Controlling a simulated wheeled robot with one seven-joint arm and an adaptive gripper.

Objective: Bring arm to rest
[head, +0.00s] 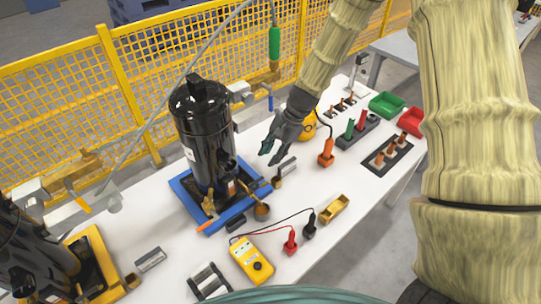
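My gripper (274,154) hangs above the white table, just right of the black compressor (203,130). Its dark fingers point down and to the left and look spread apart, with nothing seen between them. My arm, in a pale wrinkled cover, reaches in from the upper right. The compressor stands upright on a blue pallet (226,217). A small grey block lies on the table just below and right of the fingers; I cannot tell the exact gap between them.
A yellow multimeter (251,259) with red and black probes lies in front. An orange tool (326,153), a dark tool rack (387,157), a green bin (387,104) and a red bin (411,121) sit to the right. A yellow mesh fence (70,100) runs behind. A second compressor stands lower left.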

